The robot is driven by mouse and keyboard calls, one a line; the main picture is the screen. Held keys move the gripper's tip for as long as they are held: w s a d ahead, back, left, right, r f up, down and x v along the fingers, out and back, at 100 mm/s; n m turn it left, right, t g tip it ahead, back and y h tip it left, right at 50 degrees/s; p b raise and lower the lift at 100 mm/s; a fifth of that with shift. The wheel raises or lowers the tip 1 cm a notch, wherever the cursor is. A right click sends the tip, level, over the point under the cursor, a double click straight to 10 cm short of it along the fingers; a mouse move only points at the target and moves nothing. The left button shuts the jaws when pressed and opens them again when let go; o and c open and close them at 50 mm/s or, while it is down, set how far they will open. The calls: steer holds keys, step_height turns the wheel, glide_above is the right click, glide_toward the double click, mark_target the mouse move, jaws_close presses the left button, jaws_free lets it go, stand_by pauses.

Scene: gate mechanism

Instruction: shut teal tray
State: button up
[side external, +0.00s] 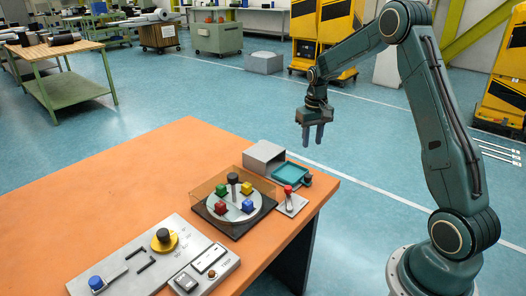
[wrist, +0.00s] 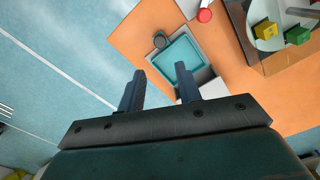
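The teal tray (side external: 290,174) sticks out of a grey box-like housing (side external: 264,157) near the table's far right edge, so it stands open. The tray looks empty. A dark round knob (side external: 307,180) is at its outer end. In the wrist view the teal tray (wrist: 183,63) lies beyond my fingers, with the dark knob (wrist: 160,40) at its upper left and the pale housing (wrist: 212,88) at its lower right. My gripper (side external: 313,143) hangs above and behind the tray, apart from it, fingers down. In the wrist view my gripper (wrist: 158,72) shows its two fingers apart with nothing between them.
A red-topped switch (side external: 289,191) on a small plate stands close in front of the tray. A clear-walled turntable (side external: 234,204) with coloured cubes is to the left. A grey control panel (side external: 150,262) lies at the front left. The orange table (side external: 130,180) is bare at the left.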

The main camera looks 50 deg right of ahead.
mark_target(308, 175)
steer(key=shift+f, duration=0.1)
step_height(308, 175, down, 14)
steer(key=shift+r, duration=0.15)
stand_by(0.8)
steer(key=shift+c, duration=0.4)
jaws_close()
